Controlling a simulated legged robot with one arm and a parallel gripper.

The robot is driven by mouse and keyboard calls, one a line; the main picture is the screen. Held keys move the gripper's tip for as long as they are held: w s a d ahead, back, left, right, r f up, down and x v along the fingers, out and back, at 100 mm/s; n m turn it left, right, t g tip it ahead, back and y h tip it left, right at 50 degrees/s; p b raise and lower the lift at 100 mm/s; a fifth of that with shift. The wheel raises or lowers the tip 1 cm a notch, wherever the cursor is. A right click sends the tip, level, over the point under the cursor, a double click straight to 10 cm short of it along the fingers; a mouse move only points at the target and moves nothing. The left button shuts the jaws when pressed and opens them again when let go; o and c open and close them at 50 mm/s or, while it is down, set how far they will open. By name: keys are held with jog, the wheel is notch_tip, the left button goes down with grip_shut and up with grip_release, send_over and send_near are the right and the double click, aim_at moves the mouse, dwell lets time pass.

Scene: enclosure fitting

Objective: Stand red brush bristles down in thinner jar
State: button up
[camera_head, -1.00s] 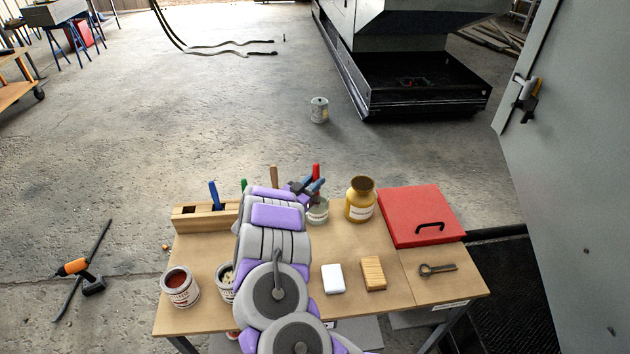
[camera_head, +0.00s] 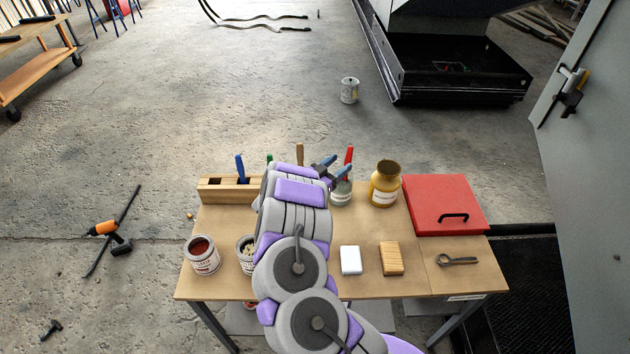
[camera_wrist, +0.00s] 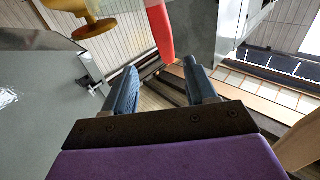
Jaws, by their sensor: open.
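The red brush (camera_head: 349,156) stands handle up, leaning slightly, with its lower end inside the thinner jar (camera_head: 341,194). Its bristles are hidden. The jar is a small pale pot with a white label at the back of the table. My gripper (camera_head: 332,170) is open and empty, close to the left of the red handle and above the jar's rim. In the wrist view, my two blue fingers (camera_wrist: 160,72) are spread apart. The red handle (camera_wrist: 158,30) shows just beyond their tips, and I see no contact.
A yellow jar (camera_head: 385,186) stands right of the thinner jar. A wooden rack (camera_head: 228,190) with a blue-handled tool is at the back left. Paint tins, a white block (camera_head: 350,260), a wooden block (camera_head: 391,258) and a red case (camera_head: 445,203) are also on the table.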

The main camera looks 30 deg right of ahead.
jog(key=p+v, duration=0.2)
jog(key=v, duration=1.3)
jog(key=shift+a, duration=0.35)
jog(key=shift+w, duration=0.1)
